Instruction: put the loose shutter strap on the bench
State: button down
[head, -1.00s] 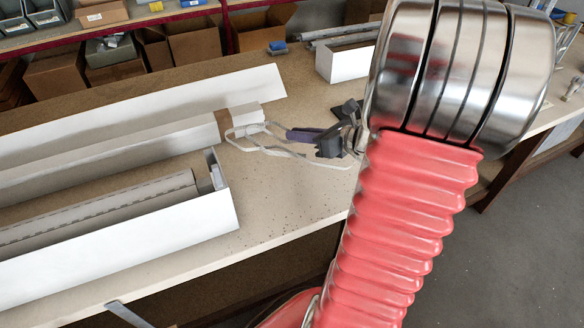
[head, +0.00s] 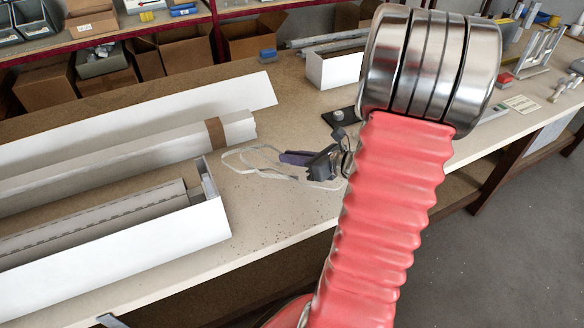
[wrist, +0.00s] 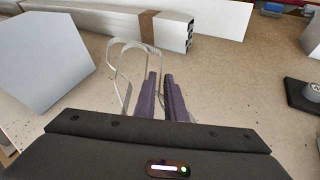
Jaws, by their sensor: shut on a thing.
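The loose shutter strap (head: 232,155) is a thin pale grey band in loops. In the head view it hangs from the left side of my gripper (head: 285,160), over or on the bench top. My gripper has dark purple fingers, closed on part of the strap. In the wrist view the strap loops (wrist: 115,75) spread to the left of and beyond the fingers (wrist: 161,78). The tan bench (head: 272,215) is below. I cannot tell whether the loops touch it. My red arm hides part of the bench to the right.
Long white shutter boxes (head: 120,245) and a taped profile (head: 130,153) lie at left. A short white box (head: 335,70) and a black plate with a round knob (head: 340,120) are behind the gripper. Bare bench lies around the strap, with its front edge nearby.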

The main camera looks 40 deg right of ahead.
aim_at(292, 177)
jog(key=shift+f, duration=0.1)
jog(key=shift+f, duration=2.05)
jog(key=c, duration=1.8)
grip_release()
jog(key=shift+s+r, duration=0.1)
jog(key=shift+v, duration=5.9)
jog(key=shift+r, duration=0.1)
